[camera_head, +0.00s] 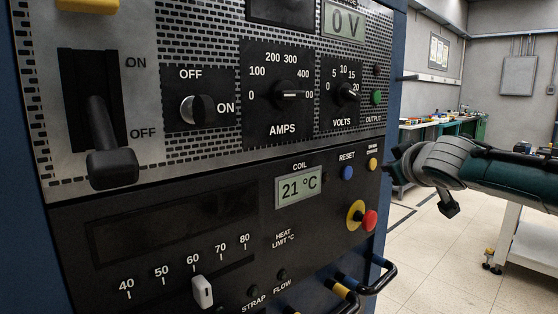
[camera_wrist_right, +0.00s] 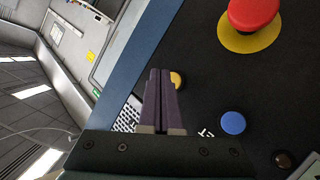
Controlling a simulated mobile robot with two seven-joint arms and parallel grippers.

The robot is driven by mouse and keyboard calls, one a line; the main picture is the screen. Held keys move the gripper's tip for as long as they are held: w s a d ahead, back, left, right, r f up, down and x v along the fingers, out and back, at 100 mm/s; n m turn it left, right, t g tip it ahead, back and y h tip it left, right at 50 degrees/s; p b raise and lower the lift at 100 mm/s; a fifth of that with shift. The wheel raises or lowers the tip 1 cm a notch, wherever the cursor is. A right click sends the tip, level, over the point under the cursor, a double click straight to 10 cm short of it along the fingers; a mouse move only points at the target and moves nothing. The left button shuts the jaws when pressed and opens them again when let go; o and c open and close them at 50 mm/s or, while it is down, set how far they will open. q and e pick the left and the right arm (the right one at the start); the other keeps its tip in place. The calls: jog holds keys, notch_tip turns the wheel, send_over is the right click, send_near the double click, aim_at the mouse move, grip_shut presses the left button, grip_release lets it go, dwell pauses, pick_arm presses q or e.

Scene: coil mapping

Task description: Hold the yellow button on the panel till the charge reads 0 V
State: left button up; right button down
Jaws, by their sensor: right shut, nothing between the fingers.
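The small yellow button (camera_head: 373,164) sits at the panel's right edge, under a small drain charge label. In the right wrist view the yellow button (camera_wrist_right: 179,79) shows just beside my fingertips, partly covered by them. My right gripper (camera_wrist_right: 160,72) is shut and empty, its purple fingers together and pointing at the panel. I cannot tell whether they touch or press the button. In the head view my right arm comes in from the right, with its hand by the panel's edge. The display (camera_head: 344,22) at the top reads 0 V. My left gripper is not in view.
A blue reset button (camera_head: 347,172) and a red stop button (camera_head: 369,220) on a yellow disc are close by. The coil display (camera_head: 299,186) reads 21 °C. A large lever (camera_head: 112,168) is down at OFF. Cable handles (camera_head: 378,277) stick out below.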

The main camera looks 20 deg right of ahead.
pick_arm(q)
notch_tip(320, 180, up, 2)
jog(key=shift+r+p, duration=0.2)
jog(key=shift+p, duration=0.8)
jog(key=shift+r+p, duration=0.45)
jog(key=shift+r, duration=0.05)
pick_arm(e)
jog(key=s, duration=0.2)
jog(key=s+d, duration=0.1)
jog(key=s, duration=0.1)
jog(key=shift+s+d, duration=0.2)
jog(key=shift+s, duration=0.1)
